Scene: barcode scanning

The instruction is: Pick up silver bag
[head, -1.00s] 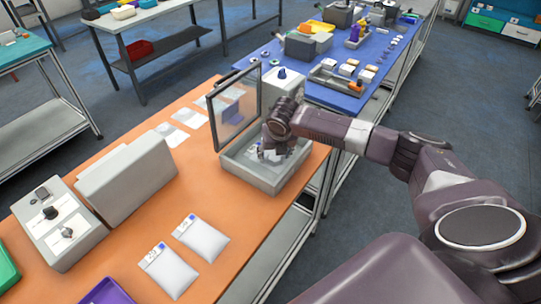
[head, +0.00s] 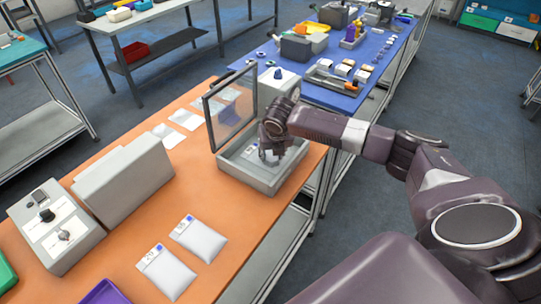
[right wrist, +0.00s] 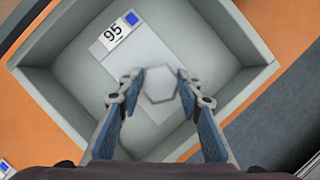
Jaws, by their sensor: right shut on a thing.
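A silver bag (right wrist: 142,45) with a white label reading 95 and a blue square lies in the grey open-topped box. In the head view its labelled end (head: 251,150) shows inside the box (head: 234,168), and the rest is largely hidden by my gripper. My right gripper (right wrist: 160,80) reaches down into the box and is shut on the silver bag, with a finger on each side of its raised middle. The right gripper also shows in the head view (head: 270,158). My left gripper is not in view.
A framed clear lid (head: 231,112) stands upright at the box's back left. Two more silver bags (head: 165,272) (head: 199,239) lie on the orange table (head: 112,262). A grey machine (head: 124,186) stands to the left. Bare table lies between.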

